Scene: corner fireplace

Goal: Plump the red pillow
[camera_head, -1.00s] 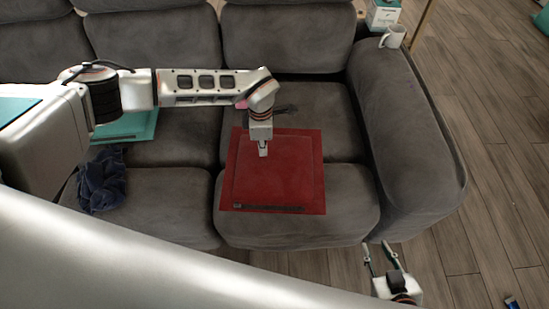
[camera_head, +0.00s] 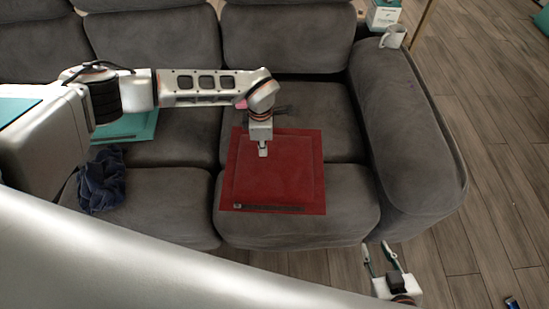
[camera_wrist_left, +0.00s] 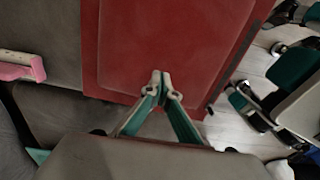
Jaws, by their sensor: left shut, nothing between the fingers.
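The red pillow (camera_head: 275,175) lies flat on the right seat of the grey sofa. My left gripper (camera_head: 263,153) is over the pillow's far part, pointing down, with its fingers shut and empty. In the left wrist view the shut fingertips (camera_wrist_left: 161,80) appear over the red pillow (camera_wrist_left: 170,40); I cannot tell whether they touch it. My right gripper (camera_head: 378,252) is open and empty, in front of the sofa's right armrest, away from the pillow.
A dark blue cloth (camera_head: 102,182) and a teal pillow (camera_head: 130,127) lie on the sofa to the left. A white mug (camera_head: 393,37) and a white box (camera_head: 383,14) stand by the right armrest (camera_head: 410,130). Wooden floor (camera_head: 480,110) is open to the right.

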